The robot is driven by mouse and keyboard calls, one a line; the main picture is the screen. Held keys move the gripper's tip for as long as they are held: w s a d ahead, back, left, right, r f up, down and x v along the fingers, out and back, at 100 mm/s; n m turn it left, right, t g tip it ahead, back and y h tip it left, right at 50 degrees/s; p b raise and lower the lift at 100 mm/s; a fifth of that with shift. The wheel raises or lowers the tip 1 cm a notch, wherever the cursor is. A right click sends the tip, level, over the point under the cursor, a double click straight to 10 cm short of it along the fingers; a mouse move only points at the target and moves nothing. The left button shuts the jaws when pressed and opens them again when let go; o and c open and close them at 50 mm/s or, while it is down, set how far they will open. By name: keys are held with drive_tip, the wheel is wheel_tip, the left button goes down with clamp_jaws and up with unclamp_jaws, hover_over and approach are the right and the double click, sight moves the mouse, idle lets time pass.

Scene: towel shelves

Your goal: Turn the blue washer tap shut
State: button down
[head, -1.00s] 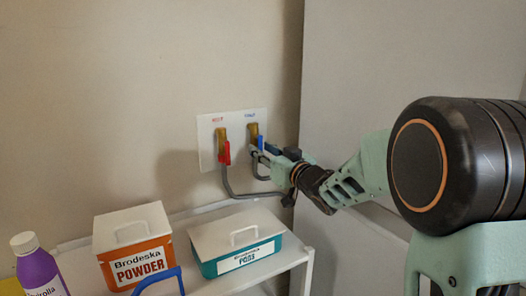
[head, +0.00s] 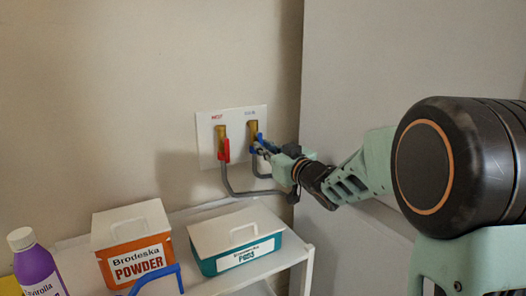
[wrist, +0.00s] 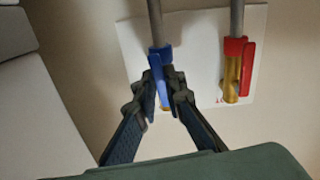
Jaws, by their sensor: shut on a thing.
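The blue washer tap (head: 260,137) is on the right of a white wall plate (head: 205,143), on a brass fitting. In the wrist view the blue tap (wrist: 159,60) has its handle between my two fingers, tilted a little from its grey hose. My gripper (head: 265,147) reaches in from the right and is shut on this handle; in the wrist view my gripper (wrist: 164,88) has a finger on either side of it. The fingers partly hide the handle and the brass behind. The red tap (head: 225,150) is to the left, its handle in line with its hose (wrist: 236,60).
Grey hoses (head: 245,193) hang below the taps. A white shelf (head: 290,258) below holds an orange powder box (head: 135,260), a teal box (head: 238,262) and a purple bottle (head: 40,272). A tall grey panel (head: 345,70) stands close on the right.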

drive_tip(key=shift+w+d+r+n+b, duration=0.35)
drive_tip(key=shift+n+b, duration=1.05)
drive_tip(key=shift+n, duration=1.1)
drive_tip(key=shift+w+d+r+n+b, duration=0.15)
drive_tip(key=shift+d+r+n+b, duration=0.3)
drive_tip(key=shift+n+b, duration=1.5)
drive_tip(key=shift+w+d+r+n+b, duration=0.3)
drive_tip(key=shift+r+n+b, duration=0.35)
drive_tip(key=shift+n, duration=2.4)
drive_tip(key=shift+f, duration=0.1)
drive_tip(key=c, duration=2)
unclamp_jaws()
drive_tip(key=shift+s, duration=0.1)
drive_tip(key=v, duration=1.2)
